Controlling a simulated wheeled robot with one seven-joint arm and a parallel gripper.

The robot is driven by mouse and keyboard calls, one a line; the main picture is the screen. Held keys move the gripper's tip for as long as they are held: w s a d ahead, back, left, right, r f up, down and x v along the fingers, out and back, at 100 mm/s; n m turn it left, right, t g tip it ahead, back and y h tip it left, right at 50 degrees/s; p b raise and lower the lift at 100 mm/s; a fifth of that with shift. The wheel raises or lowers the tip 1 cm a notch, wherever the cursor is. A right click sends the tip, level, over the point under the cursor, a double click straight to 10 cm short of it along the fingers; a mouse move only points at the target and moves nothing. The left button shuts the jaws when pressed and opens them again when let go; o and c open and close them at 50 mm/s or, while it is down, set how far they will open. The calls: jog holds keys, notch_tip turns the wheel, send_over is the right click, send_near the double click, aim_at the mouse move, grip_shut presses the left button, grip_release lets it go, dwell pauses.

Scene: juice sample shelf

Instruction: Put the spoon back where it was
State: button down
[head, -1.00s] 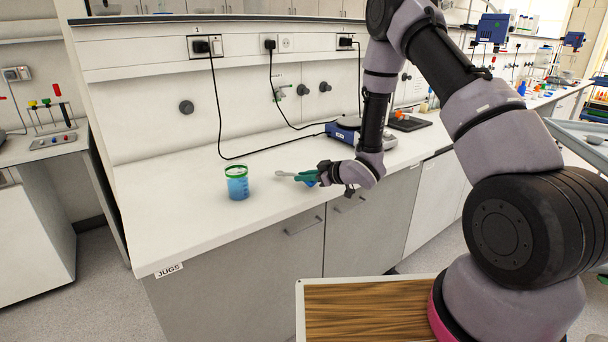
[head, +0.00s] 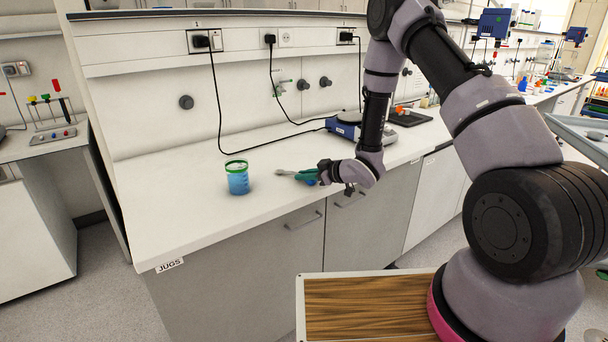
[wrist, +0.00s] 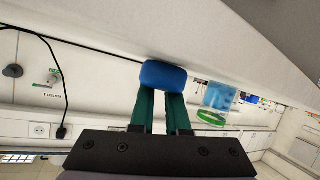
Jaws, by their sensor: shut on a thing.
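The spoon (head: 283,172) shows as a thin grey piece at the left of my gripper in the head view, low over the white counter. My gripper (head: 306,176) has green fingers and points left. In the wrist view, a blue rounded block (wrist: 164,75), seemingly the spoon's handle end, sits at the tips of the shut fingers (wrist: 160,100). The rest of the spoon is hidden there. A blue jug (head: 238,181) with a green rim stands upright on the counter, left of the spoon and apart from it. The jug also shows upside down in the wrist view (wrist: 217,96).
The white counter (head: 200,220) is clear around the jug and along its front edge, which bears a "JUGS" label (head: 170,265). A blue-and-white device (head: 345,128) stands behind my gripper. Black cables (head: 219,110) hang from wall sockets down to the counter.

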jog(key=c, duration=0.8)
grip_release()
jog(key=shift+c, duration=0.2)
jog(key=v, duration=1.1)
jog(key=w+d+r+m+t+h, duration=0.2)
jog(key=w+d+r+m+h, duration=0.3)
jog(key=d+r, duration=0.45)
jog(key=s+d+r+m+h, duration=0.2)
jog(key=s+d+r+h, duration=0.1)
jog(key=r, duration=0.4)
jog(key=s+d+r+m+h, duration=0.2)
jog(key=d+r, duration=0.1)
jog(key=r, duration=0.4)
jog(key=s+a+r+m+g, duration=0.1)
jog(key=s+r+m, duration=0.3)
jog(key=s, duration=0.8)
jog(key=s+a+r+m+g+y, duration=0.1)
jog(key=s+r+m, duration=0.3)
jog(key=s, duration=0.9)
notch_tip(320, 180, up, 3)
jog(key=shift+f+g, duration=0.1)
jog(key=shift+g, duration=0.5)
